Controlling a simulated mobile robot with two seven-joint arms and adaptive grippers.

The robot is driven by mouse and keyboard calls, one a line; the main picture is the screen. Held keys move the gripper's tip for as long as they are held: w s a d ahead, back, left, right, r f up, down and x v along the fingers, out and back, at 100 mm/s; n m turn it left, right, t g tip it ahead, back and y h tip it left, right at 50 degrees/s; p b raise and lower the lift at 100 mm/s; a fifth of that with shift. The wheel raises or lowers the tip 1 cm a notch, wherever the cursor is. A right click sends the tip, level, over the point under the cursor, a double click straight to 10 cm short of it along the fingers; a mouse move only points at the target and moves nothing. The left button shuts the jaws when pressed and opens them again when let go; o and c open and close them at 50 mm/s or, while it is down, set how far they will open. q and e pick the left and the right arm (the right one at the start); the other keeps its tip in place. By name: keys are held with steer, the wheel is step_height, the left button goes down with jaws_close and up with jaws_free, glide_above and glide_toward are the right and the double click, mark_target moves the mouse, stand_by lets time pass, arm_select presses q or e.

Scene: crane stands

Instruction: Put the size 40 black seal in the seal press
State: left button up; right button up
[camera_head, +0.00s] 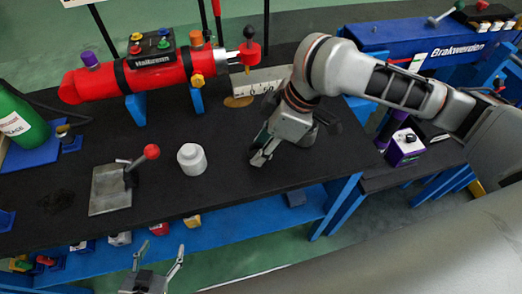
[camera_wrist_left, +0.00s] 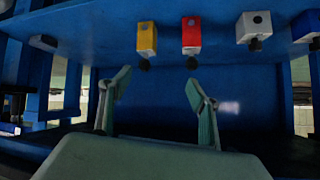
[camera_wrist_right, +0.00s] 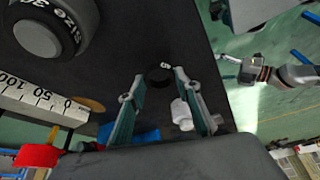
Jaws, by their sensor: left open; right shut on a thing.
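My right gripper (camera_head: 262,160) is low over the black bench top, right of the white lidded jar (camera_head: 192,159). In the right wrist view its fingers (camera_wrist_right: 159,77) are shut on a small black seal (camera_wrist_right: 158,76). A pale mark shows on the seal, too small to read surely. In the head view the seal cannot be made out. A flat grey metal plate with a red-knobbed lever (camera_head: 110,192), which may be the seal press, lies left of the jar. My left gripper (camera_head: 160,256) is open and empty in front of the bench; its spread fingers show in the left wrist view (camera_wrist_left: 158,82).
A red cylinder labelled Halkonen (camera_head: 150,75) lies behind on blue supports. A large dark part marked size 30-something (camera_wrist_right: 42,30) and a ruler (camera_wrist_right: 40,98) are near my right gripper. A blue shelf (camera_head: 250,222) with coloured blocks runs below the bench.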

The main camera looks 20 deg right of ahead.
arm_select(q)
steer(key=shift+w+a+r, duration=0.1)
steer(key=shift+w+r, duration=0.1)
steer(key=shift+w, duration=0.3)
